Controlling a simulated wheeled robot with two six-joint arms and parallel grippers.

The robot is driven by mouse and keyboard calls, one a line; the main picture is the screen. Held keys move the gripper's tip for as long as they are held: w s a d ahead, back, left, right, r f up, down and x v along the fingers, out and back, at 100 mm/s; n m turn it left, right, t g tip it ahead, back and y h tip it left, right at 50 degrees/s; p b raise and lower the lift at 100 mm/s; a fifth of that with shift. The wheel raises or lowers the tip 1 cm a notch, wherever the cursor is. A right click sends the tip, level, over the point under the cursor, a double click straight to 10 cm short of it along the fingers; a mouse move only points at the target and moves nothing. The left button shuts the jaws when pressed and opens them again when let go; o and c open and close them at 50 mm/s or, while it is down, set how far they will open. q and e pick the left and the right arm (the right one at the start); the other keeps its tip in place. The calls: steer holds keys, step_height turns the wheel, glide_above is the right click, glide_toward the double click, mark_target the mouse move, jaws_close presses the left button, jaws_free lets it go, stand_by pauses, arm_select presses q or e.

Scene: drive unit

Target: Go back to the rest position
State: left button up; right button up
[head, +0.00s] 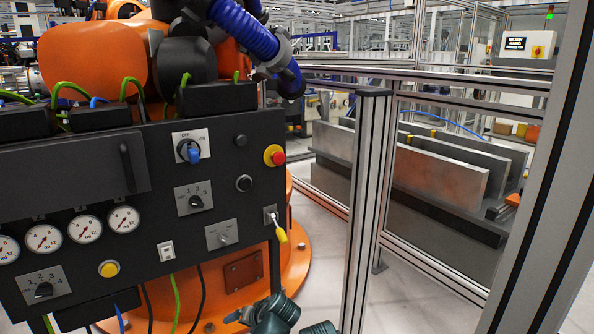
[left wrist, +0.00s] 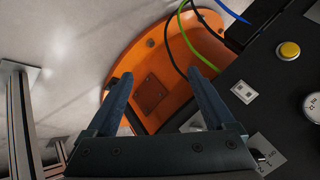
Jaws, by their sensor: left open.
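My left gripper (head: 272,313) shows at the bottom of the head view, in front of the lower part of the control panel (head: 90,225) and the orange robot base (head: 292,262). In the left wrist view the two fingers of my left gripper (left wrist: 156,76) stand wide apart with nothing between them. The orange base (left wrist: 150,62) shows beyond and between the fingers, with the dark panel (left wrist: 290,115) to their right. The fingers appear clear of both. My right gripper is in neither view.
A metal fence post (head: 363,210) stands to the right. Some pale floor (head: 330,240) is clear.

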arm_select(q)
steer(key=s+d+r+m+g+h+p, duration=0.25)
steer(key=s+d, duration=0.25)
steer(key=s, duration=0.4)
steer(key=s+d+r+m+g+h+p, duration=0.1)
steer(key=s+d+g+h+p, duration=0.3)
steer(key=s, duration=0.5)
step_height(320, 180, up, 36)
steer(key=y+p, duration=0.1)
steer(key=p, duration=3.6)
steer(key=shift+w+d+r+t, duration=0.2)
steer(key=shift+w+d+t, duration=0.05)
steer(key=shift+t, duration=0.1)
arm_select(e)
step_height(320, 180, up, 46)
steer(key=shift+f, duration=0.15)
arm_select(q)
steer(key=shift+n, duration=0.25)
steer(key=shift+c, duration=0.3)
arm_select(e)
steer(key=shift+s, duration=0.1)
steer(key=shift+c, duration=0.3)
